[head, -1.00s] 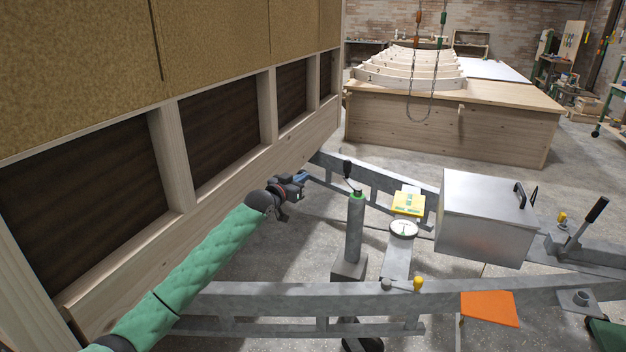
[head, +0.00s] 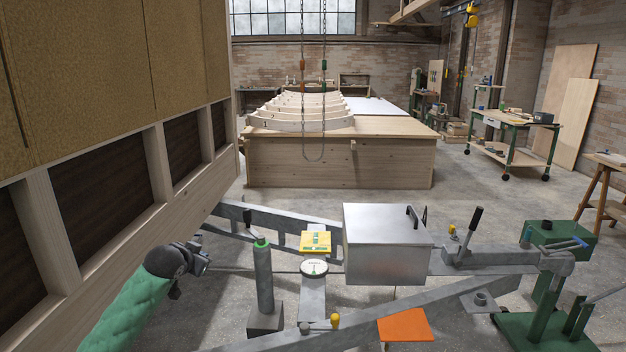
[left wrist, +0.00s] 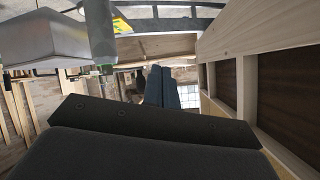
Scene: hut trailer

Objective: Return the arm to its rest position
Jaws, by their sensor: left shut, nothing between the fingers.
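My left arm, in a green sleeve, comes in from the lower left in the head view. Its dark left gripper (head: 197,242) is in the air beside the wooden wall of the hut (head: 130,248), left of the grey post (head: 263,285). In the left wrist view the two dark fingers (left wrist: 162,88) lie together, shut with nothing between them. The hut's wooden frame (left wrist: 250,32) runs along the right of that view. My right gripper is in neither view.
A metal box (head: 385,255), a yellow level (head: 316,242) and a round gauge (head: 314,267) sit on the grey trailer frame (head: 370,322). An orange plate (head: 405,325) is at the front. A wooden workbench (head: 340,163) stands behind, with open floor between.

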